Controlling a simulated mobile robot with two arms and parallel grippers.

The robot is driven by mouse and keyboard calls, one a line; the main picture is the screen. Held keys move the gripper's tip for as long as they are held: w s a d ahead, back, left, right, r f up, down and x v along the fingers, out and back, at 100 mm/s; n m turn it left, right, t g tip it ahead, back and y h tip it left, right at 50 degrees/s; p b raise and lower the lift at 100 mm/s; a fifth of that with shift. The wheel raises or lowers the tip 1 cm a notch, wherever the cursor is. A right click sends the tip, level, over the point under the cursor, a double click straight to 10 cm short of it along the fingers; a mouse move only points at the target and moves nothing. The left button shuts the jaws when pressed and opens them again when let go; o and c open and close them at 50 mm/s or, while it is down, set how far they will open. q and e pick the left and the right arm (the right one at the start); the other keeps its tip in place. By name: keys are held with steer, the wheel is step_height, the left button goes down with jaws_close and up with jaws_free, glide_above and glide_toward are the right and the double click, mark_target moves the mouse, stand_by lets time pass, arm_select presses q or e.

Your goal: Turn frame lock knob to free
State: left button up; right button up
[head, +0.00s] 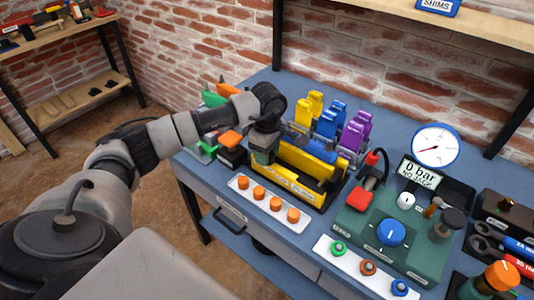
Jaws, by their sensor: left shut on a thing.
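A yellow and black frame (292,175) stands on the blue bench, left of the green panel. My left arm reaches in from the left, and its gripper (263,153) points down at the frame's left end. The gripper is shut on what appears to be the frame lock knob there; the fingers and wrist hide the knob, so its setting cannot be read. A blue cylinder (322,150) lies along the frame. My right gripper is out of view.
A white strip with several orange knobs (275,204) lies in front of the frame. Yellow, blue and purple clamps (353,137) stand behind.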

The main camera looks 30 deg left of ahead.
arm_select(q)
steer(key=n, duration=0.3)
steer(key=shift+n+b, duration=0.4)
steer(key=n, duration=0.3)
steer(key=shift+n, duration=0.3)
steer(key=n, duration=0.3)
steer(key=shift+n+b, duration=0.3)
steer(key=shift+b, duration=0.05)
steer(key=shift+n, duration=1.9)
steer(key=o, duration=0.9)
steer(key=shift+s, duration=0.1)
step_height(320, 180, up, 11)
steer(key=shift+a+f+b, duration=0.1)
steer(key=shift+b, duration=0.35)
